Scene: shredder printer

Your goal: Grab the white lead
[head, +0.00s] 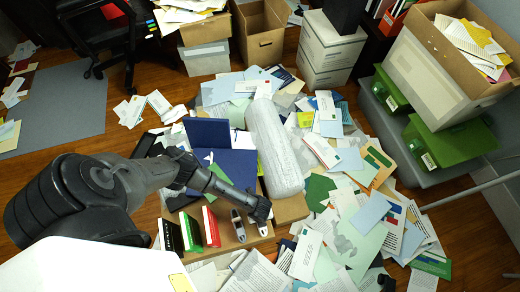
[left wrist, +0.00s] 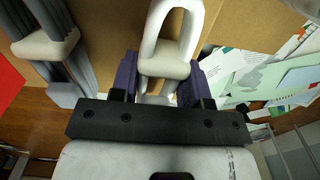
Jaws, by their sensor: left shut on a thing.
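The white lead (left wrist: 165,65), a looped bundle, sits between the dark purple fingers of my left gripper (left wrist: 161,78) in the left wrist view. The fingers are shut on it. In the head view my left gripper (head: 258,208) is over the cardboard surface, with the white lead (head: 262,229) partly hidden at its tip. A second, grey lead (left wrist: 62,60) with a pale band lies to the left, apart from the gripper; it also shows in the head view (head: 238,226). My right gripper is not seen.
Red, green and black upright booklets (head: 211,227) stand left of the leads. A large pale roll (head: 273,148) lies behind them. Papers and envelopes (head: 362,225) cover the floor to the right. An open box (head: 440,75) of papers stands at the back right.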

